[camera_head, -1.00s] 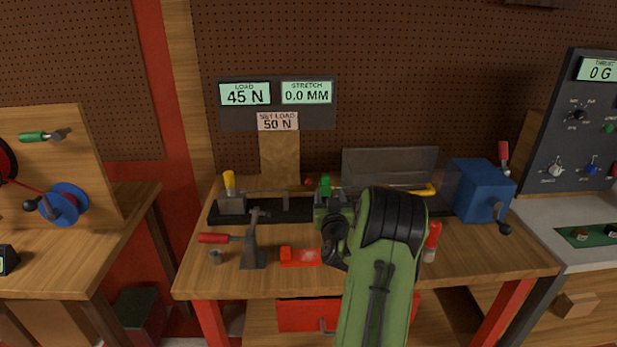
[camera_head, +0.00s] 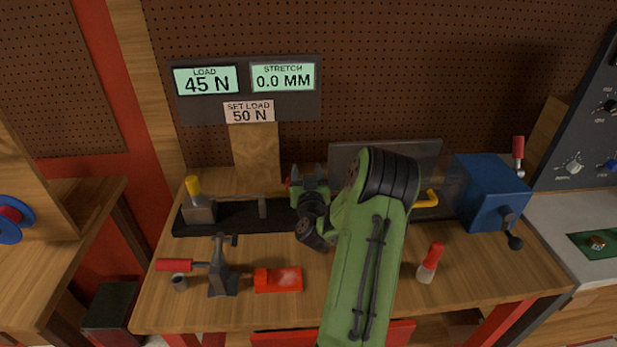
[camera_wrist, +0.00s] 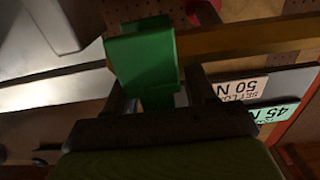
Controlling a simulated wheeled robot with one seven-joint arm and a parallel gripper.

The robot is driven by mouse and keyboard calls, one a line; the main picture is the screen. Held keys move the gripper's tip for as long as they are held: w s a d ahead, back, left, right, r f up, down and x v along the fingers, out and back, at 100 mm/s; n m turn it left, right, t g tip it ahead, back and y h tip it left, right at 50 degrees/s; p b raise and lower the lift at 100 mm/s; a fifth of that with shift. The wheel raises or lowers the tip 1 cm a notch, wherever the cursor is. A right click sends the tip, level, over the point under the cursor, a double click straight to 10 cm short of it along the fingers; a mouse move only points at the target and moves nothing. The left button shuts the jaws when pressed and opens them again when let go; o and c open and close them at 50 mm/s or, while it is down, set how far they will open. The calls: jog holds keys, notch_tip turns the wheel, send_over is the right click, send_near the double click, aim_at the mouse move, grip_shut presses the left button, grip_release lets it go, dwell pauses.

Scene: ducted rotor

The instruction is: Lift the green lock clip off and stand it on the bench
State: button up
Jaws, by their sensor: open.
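The green lock clip (camera_wrist: 145,58) shows large in the wrist view, between the two dark fingers of my gripper (camera_wrist: 155,92). My gripper is open around it; I cannot tell whether either finger touches it. In the head view my gripper (camera_head: 309,180) is over the middle of the black rail and hides the clip. A small green part (camera_head: 294,200) shows just left of my gripper; I cannot tell which piece it belongs to. The wooden bench (camera_head: 260,310) has bare wood in front of the rail.
A red-handled clamp (camera_head: 222,270), an orange-red block (camera_head: 278,280) and a red-capped bottle (camera_head: 430,262) stand on the front of the bench. A blue box (camera_head: 487,190) is at the right. The load display (camera_head: 206,80) reads 45 N. Clear wood lies between block and bottle.

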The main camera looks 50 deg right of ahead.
jog(key=shift+s+a+r, duration=0.25)
jog(key=shift+s+a, duration=0.05)
jog(key=shift+a, duration=0.2)
jog(key=shift+c, duration=0.3)
jog(key=shift+w+d+f, duration=0.1)
jog(key=shift+d+f, duration=0.05)
jog(key=shift+d, duration=0.1)
jog(key=c, duration=0.5)
grip_shut()
